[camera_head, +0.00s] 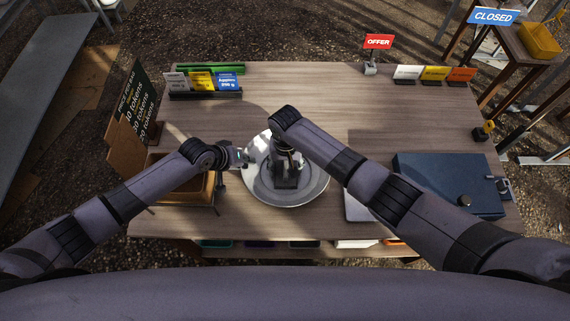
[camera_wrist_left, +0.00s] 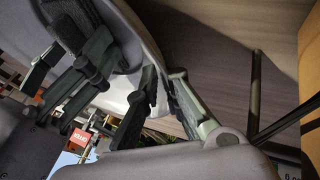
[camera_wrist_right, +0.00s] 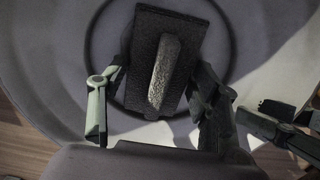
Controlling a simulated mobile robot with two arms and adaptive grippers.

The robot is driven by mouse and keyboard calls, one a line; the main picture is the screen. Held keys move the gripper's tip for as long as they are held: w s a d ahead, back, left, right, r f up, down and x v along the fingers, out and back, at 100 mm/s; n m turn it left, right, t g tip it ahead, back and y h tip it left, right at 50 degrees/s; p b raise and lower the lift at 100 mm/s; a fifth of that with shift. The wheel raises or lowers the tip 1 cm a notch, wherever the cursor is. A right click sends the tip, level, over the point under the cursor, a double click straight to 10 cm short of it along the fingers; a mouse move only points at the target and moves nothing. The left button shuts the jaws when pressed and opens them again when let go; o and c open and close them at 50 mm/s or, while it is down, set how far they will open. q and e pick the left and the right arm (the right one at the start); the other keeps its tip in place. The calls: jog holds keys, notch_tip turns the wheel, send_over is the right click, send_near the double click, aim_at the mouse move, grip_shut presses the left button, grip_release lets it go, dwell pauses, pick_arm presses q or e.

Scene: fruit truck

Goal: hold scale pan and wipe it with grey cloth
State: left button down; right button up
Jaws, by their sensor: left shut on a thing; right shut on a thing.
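The scale pan (camera_head: 312,192) is a round, shiny metal dish near the front middle of the table. My left gripper (camera_head: 243,158) is shut on its left rim; the left wrist view shows the fingers (camera_wrist_left: 165,88) at the pan's edge (camera_wrist_left: 143,35). My right gripper (camera_head: 286,165) points down over the pan's middle. In the right wrist view its fingers (camera_wrist_right: 160,80) are shut on the grey cloth (camera_wrist_right: 165,65), a dark rectangular pad with a lighter rough ridge. The cloth lies over the pan's inner face (camera_wrist_right: 55,60); whether it touches is unclear.
A wooden crate (camera_head: 205,190) stands left of the pan, by a black price board (camera_head: 134,95). A dark blue box (camera_head: 440,180) is at right, with a pale flat thing (camera_head: 357,207) beside the pan. Card holders line the back; the table's middle back (camera_head: 310,90) is clear.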

jog(key=shift+s, duration=0.65)
jog(key=shift+w, duration=0.1)
jog(key=shift+w, duration=0.85)
jog(key=shift+d, duration=0.1)
jog(key=shift+s, duration=0.95)
